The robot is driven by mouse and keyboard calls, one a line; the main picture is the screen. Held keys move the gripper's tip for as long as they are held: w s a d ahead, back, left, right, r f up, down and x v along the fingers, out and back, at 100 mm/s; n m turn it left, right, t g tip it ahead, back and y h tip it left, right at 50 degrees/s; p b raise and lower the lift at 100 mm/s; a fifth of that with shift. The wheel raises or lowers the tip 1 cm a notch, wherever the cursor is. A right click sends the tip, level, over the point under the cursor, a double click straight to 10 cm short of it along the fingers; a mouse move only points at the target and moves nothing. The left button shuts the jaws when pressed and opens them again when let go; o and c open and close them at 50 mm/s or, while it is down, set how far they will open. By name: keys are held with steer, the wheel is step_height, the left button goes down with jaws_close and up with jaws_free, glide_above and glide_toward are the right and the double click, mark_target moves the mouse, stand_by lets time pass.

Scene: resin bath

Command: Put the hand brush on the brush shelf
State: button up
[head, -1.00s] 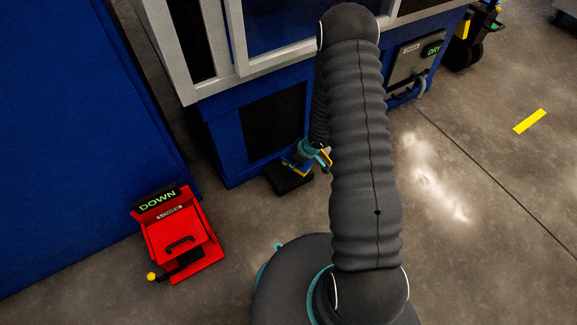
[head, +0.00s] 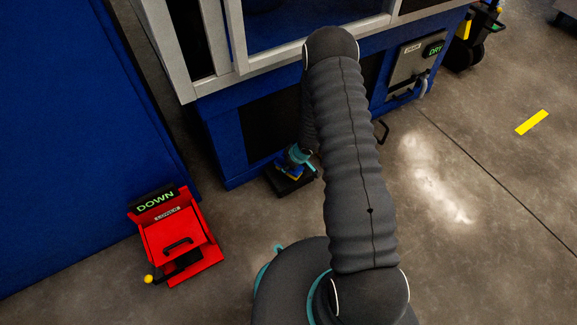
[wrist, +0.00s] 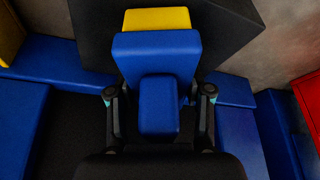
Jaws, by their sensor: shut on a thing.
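The hand brush (wrist: 157,52) has a blue body and handle and a yellow end. My gripper (wrist: 159,95) is shut on its blue handle, one finger on each side. In the head view the brush (head: 290,171) is small, under my gripper (head: 299,157), low beside the blue cabinet. A black shelf (head: 293,188) shows just below the brush, close to the floor. In the wrist view a black slab (wrist: 228,38) lies behind the brush. I cannot tell whether the brush touches it. My arm hides part of the area.
A blue cabinet (head: 228,145) with a grey window frame stands behind the shelf. A red box with a DOWN display (head: 178,240) stands on the floor at left, beside a large blue panel (head: 70,130). A DRY panel (head: 415,65) is at right.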

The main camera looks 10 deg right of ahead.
steer(key=shift+f, duration=0.2)
steer(key=o, duration=1.2)
steer(key=shift+r, duration=0.1)
